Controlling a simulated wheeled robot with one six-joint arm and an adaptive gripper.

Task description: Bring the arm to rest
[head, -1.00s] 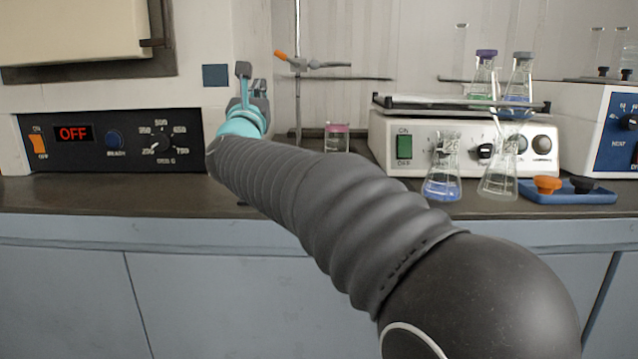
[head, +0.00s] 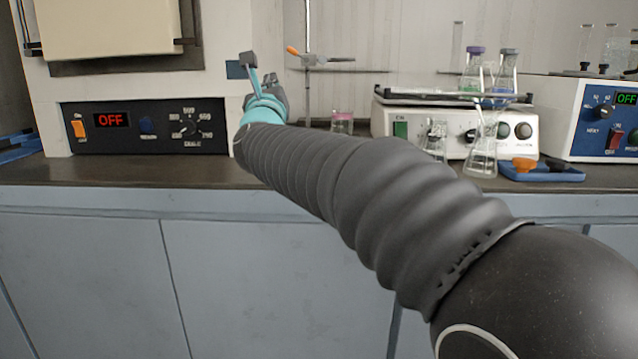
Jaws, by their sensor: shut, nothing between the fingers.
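My gripper (head: 262,82) is at the end of my outstretched arm, left of the middle of the head view. It is held above the bench top (head: 215,172), in front of the back wall. The fingers look shut, with nothing seen between them. My dark ribbed arm sleeve runs from the lower right up to the gripper and hides part of the bench behind it.
A furnace panel (head: 150,128) reading OFF stands left of the gripper. A clamp stand (head: 307,70) and pink-lidded jar (head: 342,123) are just right.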

